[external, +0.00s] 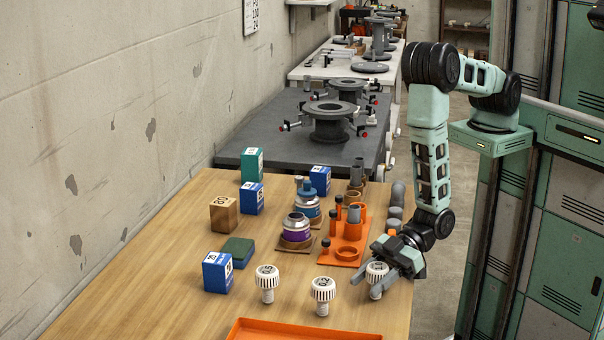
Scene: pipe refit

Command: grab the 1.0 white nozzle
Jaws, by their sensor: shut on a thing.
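Three white nozzles with ribbed caps stand in a row near the front of the wooden table. The left nozzle (267,281) and the middle nozzle (322,294) stand upright and apart from my gripper. The right nozzle (377,270) is between the fingers of my gripper (372,283), which is shut on it at the table's right side. The left cap's marking is too small to read surely; the middle one looks like 0.2. The right cap's marking is partly hidden by the gripper.
An orange tray (300,330) lies at the front edge. An orange rack (343,256) with grey and orange pipe parts stands behind my gripper. Cans (296,228), blue boxes (217,272) and a brown box (224,213) stand further left. The table's left front is clear.

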